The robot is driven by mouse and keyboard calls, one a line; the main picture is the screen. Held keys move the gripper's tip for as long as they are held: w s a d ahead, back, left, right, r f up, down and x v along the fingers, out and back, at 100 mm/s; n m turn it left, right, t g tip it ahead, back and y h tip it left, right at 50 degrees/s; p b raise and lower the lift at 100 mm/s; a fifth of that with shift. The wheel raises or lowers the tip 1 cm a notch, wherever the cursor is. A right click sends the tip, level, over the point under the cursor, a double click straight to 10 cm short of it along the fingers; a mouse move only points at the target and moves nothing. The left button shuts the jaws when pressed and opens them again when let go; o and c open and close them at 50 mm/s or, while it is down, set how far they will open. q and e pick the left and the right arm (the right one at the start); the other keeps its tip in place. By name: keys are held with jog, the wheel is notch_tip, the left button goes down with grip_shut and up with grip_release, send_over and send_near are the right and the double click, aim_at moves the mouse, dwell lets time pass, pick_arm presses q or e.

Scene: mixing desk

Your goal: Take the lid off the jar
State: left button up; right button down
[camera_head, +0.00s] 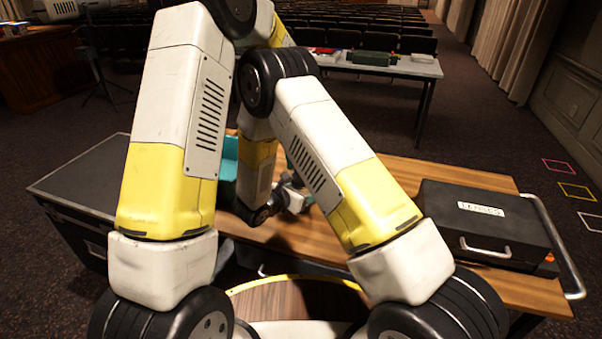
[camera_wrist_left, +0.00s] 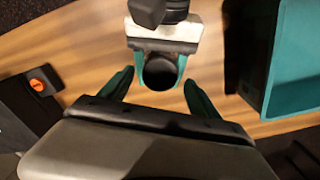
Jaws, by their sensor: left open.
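In the left wrist view the jar's dark round lid (camera_wrist_left: 160,74) is seen from above, and the jar's body is hidden beneath it. My right gripper (camera_wrist_left: 161,84) comes from the top of that view, its teal fingers closed around the sides of the jar. My left gripper (camera_wrist_left: 159,80) is open, with one teal finger on each side of the jar and apart from it. In the head view my arms hide the jar and most of both grippers.
A teal box (camera_wrist_left: 292,60) stands right of the jar in the wrist view. A black device with an orange button (camera_wrist_left: 38,84) lies at left. On the wooden desk (camera_head: 425,178), a black labelled case (camera_head: 490,222) stands at right in the head view.

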pick_arm(q)
jog(key=shift+r, duration=1.25)
pick_arm(e)
jog(key=shift+c, duration=1.6)
grip_release()
